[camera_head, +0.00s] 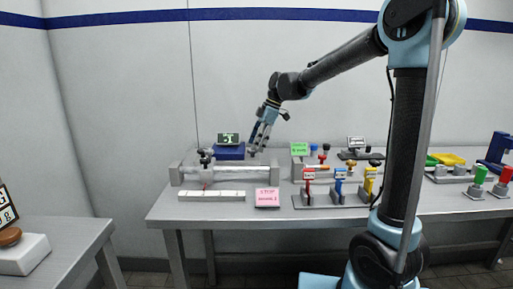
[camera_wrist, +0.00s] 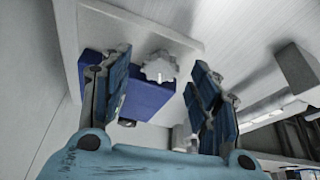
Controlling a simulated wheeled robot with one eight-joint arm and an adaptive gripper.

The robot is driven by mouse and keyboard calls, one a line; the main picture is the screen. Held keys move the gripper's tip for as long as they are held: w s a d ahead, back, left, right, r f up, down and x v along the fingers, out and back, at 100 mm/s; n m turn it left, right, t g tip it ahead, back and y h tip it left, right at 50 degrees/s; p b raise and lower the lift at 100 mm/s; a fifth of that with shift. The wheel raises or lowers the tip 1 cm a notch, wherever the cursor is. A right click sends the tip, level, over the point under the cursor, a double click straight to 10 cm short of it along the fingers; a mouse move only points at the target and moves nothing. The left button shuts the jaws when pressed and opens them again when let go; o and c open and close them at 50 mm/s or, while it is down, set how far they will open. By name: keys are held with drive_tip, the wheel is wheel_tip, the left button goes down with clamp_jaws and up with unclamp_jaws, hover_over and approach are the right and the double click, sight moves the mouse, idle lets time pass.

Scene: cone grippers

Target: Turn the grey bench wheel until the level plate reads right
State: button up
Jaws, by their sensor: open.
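The grey wheel (camera_wrist: 160,68) is a scalloped knob with a pale mark on its rim, beside a dark blue box (camera_wrist: 143,94) in the wrist view. My gripper (camera_wrist: 158,82) is open, with one blue-padded finger on each side of the wheel in that view; I cannot tell if either touches it. In the head view my gripper (camera_head: 258,143) points down at the back left of the bench, right of the blue box (camera_head: 231,153). A small dark plate (camera_head: 228,139) with green-white marks stands on that box; its reading is too small to tell.
The grey bench (camera_head: 220,214) carries a clamp rail (camera_head: 186,175), a white strip (camera_head: 212,196) and a pink sign (camera_head: 267,197) in front. A green sign (camera_head: 299,149) and several coloured handles stand to the right. Another table (camera_head: 62,240) is at the left.

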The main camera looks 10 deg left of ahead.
drive_tip(key=shift+x, duration=0.8)
drive_tip(key=c, duration=1.1)
drive_tip(key=shift+o, duration=0.2)
drive_tip(key=shift+s+m+t, duration=0.1)
drive_tip(key=shift+m+t, duration=0.45)
drive_tip(key=shift+m, duration=0.9)
drive_tip(key=shift+s+m+t, duration=0.15)
drive_tip(key=shift+m+t, duration=0.4)
drive_tip(key=shift+m, duration=0.9)
drive_tip(key=shift+r, duration=0.1)
